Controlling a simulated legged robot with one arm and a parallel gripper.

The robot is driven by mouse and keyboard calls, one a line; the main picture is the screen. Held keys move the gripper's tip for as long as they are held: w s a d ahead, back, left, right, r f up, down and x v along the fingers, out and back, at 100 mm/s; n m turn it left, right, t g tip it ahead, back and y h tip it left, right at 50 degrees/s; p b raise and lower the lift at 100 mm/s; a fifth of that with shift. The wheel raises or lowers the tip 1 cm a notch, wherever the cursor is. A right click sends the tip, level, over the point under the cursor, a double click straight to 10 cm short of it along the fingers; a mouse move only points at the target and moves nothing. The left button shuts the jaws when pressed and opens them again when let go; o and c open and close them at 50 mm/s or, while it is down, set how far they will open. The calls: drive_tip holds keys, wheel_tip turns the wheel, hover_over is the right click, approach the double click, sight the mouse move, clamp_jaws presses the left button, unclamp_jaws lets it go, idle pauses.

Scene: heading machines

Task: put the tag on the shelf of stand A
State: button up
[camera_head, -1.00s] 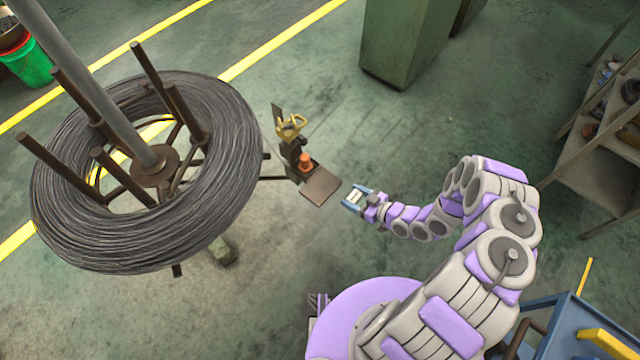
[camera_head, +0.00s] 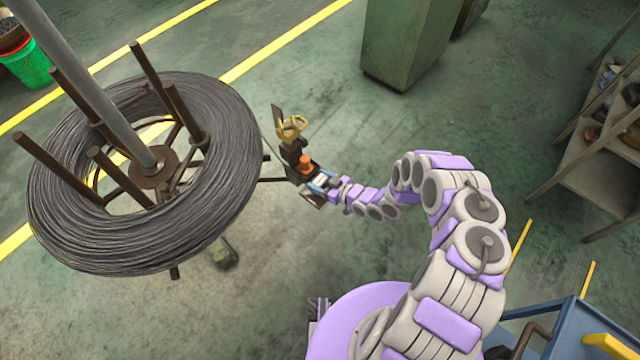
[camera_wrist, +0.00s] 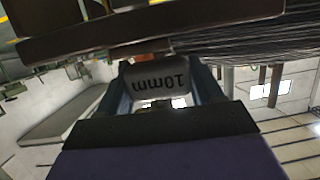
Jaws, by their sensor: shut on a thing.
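My gripper (camera_head: 321,181) is shut on a pale tag (camera_wrist: 160,84). Its black "10mm" print reads upside down in the wrist view, between my two blue fingers. A small brown shelf (camera_head: 311,198) sticks out from the stand that bears the wire coil; no letter on this stand is readable. My gripper is over the shelf in the head view and hides much of it. A brown slab (camera_wrist: 150,30), probably the shelf, crosses the wrist view close beyond the tag. I cannot tell whether the tag touches it.
An orange-capped part and a yellow fitting (camera_head: 290,127) stand beside the shelf. The large wire coil (camera_head: 215,190) is to the left. A green cabinet (camera_head: 405,45) stands behind, and a rack (camera_head: 590,160) is at the right. The floor between them is clear.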

drive_tip(key=shift+f, duration=0.95)
drive_tip(key=shift+r, duration=0.1)
drive_tip(key=o, duration=1)
drive_tip(key=shift+o, duration=0.2)
